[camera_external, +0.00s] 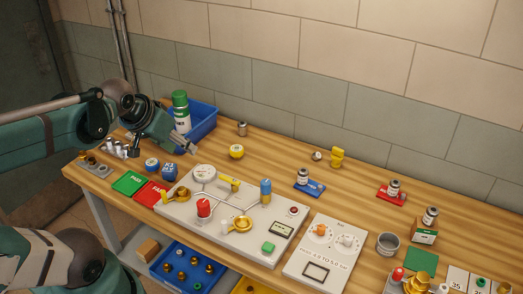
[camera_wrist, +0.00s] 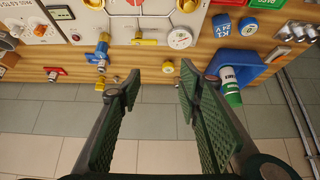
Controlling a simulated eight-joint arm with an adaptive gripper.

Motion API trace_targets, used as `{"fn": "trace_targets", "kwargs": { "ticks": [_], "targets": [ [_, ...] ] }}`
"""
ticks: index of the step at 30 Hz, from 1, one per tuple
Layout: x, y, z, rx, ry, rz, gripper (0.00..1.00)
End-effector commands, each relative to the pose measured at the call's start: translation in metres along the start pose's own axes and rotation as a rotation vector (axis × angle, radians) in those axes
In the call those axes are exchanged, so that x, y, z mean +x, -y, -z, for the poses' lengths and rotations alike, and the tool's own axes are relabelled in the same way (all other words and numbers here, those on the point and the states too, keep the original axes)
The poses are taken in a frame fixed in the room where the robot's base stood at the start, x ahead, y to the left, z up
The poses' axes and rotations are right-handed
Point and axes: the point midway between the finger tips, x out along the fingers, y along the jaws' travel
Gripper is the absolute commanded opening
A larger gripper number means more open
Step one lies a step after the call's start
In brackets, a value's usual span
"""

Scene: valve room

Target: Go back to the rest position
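My gripper (camera_external: 178,142) is at the left of the external view, above the back-left part of the bench, in front of the blue bin (camera_external: 207,118). In the wrist view my gripper (camera_wrist: 150,85) has its two dark green ribbed fingers spread wide apart, with nothing between them. The green-capped white bottle (camera_external: 181,112) stands in the blue bin just behind my gripper; it also shows near the right finger in the wrist view (camera_wrist: 231,88). My gripper does not appear to hold anything.
A white valve panel (camera_external: 178,210) fills the middle of the wooden bench. A yellow round object (camera_external: 236,151) and small metal fittings (camera_external: 242,129) stand behind it. Green (camera_external: 129,183) and red (camera_external: 151,194) pads lie left. The tiled wall (camera_external: 300,95) bounds the back.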

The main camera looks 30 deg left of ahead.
Motion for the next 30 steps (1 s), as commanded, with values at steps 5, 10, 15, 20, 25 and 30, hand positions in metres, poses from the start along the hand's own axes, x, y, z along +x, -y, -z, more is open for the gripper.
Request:
{"fn": "trace_targets", "kwargs": {
  "ticks": [5, 10, 15, 20, 25, 30],
  "targets": [
    [0.017, 0.0, -0.013, 0.0, 0.0, 0.0, 0.35],
    [0.022, 0.0, -0.016, 0.0, 0.0, 0.0, 0.35],
    [0.021, 0.0, -0.015, 0.0, 0.0, 0.0, 0.35],
    [0.021, 0.0, -0.015, 0.0, 0.0, 0.0, 0.35],
    [0.021, 0.0, -0.015, 0.0, 0.0, 0.0, 0.35],
    [0.021, 0.0, -0.015, 0.0, 0.0, 0.0, 0.35]
  ]
}}
